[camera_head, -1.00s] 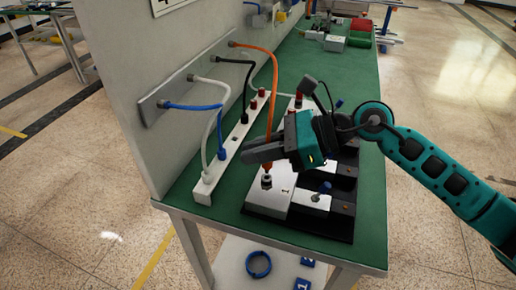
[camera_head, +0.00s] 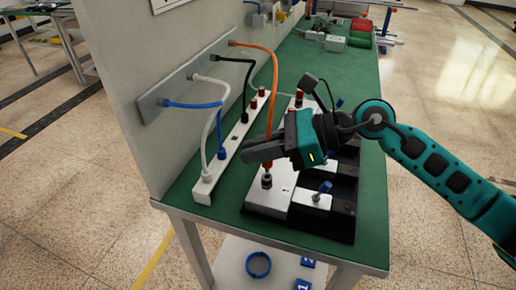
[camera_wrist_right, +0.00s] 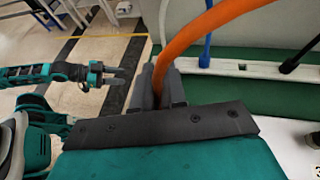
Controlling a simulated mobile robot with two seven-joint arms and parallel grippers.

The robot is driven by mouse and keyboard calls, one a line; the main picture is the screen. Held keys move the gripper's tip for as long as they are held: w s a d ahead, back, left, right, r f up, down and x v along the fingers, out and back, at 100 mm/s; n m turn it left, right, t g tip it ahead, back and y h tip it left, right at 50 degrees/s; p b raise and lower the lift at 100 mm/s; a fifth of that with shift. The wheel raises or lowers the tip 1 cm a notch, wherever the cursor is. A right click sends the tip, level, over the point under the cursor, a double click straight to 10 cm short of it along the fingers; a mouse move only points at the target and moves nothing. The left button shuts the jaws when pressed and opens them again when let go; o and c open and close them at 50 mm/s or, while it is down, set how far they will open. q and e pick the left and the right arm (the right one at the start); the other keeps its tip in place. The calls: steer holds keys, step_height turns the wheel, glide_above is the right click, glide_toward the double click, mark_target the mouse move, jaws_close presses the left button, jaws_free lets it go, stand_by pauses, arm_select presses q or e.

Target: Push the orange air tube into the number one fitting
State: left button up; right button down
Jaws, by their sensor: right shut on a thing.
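The orange air tube (camera_head: 275,80) arcs from the wall panel down to my right gripper (camera_head: 263,152). The gripper is shut on it, just above the number one fitting (camera_head: 267,180). That fitting stands upright at the near end of the white block marked 1. The tube's lower end is small and partly hidden by the fingers, so I cannot tell how deep it sits. In the right wrist view the tube (camera_wrist_right: 190,38) rises from between the fingers. My left gripper (camera_wrist_right: 118,78) shows there, apart from the work, with its fingers apart and empty.
A white strip (camera_head: 238,140) with plugged blue, white and black tubes lies left of the block. Red and green bins (camera_head: 361,27) stand at the far end of the green bench.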

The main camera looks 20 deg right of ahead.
arm_select(q)
steer(key=shift+s+f+b, duration=0.1)
steer(key=shift+f+b, duration=0.45)
steer(key=shift+f, duration=0.05)
arm_select(e)
steer(key=shift+f, duration=0.4)
arm_select(q)
steer(key=shift+f+b, duration=0.9)
steer(key=shift+b, duration=0.05)
arm_select(e)
steer(key=shift+f, duration=1.1)
steer(key=c, duration=1.1)
jaws_free()
steer(key=shift+r, duration=0.1)
arm_select(q)
steer(key=shift+r, duration=0.1)
steer(key=shift+w+d+r+h+b, duration=0.2)
steer(key=shift+w+d+r+b, duration=0.1)
steer(key=shift+d+b, duration=0.2)
steer(key=shift+w+d+r+h+b, duration=0.2)
steer(key=shift+w+d+r+b, duration=0.15)
steer(key=shift+d, duration=0.25)
arm_select(e)
steer(key=v, duration=1.3)
